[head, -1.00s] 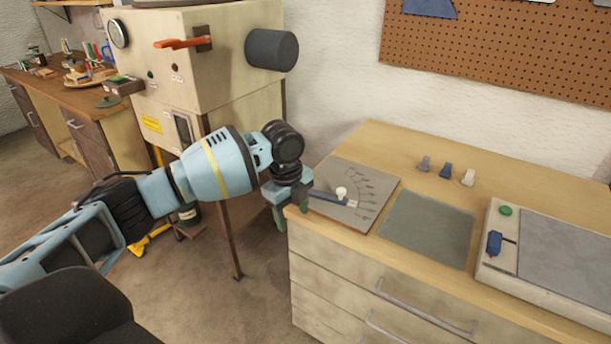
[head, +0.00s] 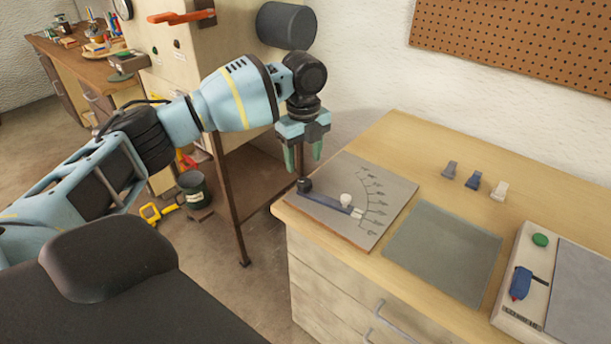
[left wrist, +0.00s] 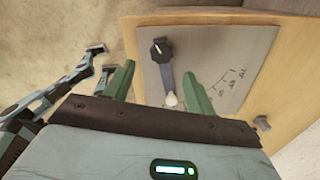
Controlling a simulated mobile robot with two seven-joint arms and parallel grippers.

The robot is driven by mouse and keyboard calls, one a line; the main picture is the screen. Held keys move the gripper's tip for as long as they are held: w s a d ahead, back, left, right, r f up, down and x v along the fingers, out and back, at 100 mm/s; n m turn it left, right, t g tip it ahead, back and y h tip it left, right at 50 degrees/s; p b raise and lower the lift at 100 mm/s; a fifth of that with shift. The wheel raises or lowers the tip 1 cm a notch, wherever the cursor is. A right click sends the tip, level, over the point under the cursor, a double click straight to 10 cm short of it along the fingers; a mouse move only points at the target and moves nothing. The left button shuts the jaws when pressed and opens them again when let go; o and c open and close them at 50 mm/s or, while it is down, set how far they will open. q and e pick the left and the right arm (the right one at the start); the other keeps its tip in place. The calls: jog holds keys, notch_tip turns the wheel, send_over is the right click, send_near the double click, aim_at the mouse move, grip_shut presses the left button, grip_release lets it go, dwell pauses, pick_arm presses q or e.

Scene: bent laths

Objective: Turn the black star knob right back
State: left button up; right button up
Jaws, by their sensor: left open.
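The black star knob (head: 304,186) sits at the left end of a dark lever (head: 326,202) on a grey plate (head: 386,188). It also shows in the left wrist view (left wrist: 160,50), with a pale mark on its top. A small white knob (head: 345,200) stands on the lever near its other end. My left gripper (head: 303,162) is open and empty just above the black knob, fingers pointing down and apart from it. In the left wrist view its green fingers (left wrist: 158,76) show on either side of the lever. My right gripper is not in view.
The plate lies at the left corner of the wooden bench top (head: 440,150) and has an arc of printed marks. A grey-green mat (head: 445,252) lies beside it. Several small clips stand behind. A box with a green button (head: 540,240) is at right.

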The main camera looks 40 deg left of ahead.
aim_at(304, 182)
pick_arm(q)
notch_tip(304, 182, down, 7)
jog(key=shift+w+r, duration=0.1)
dwell(0.3)
jog(key=c, duration=1)
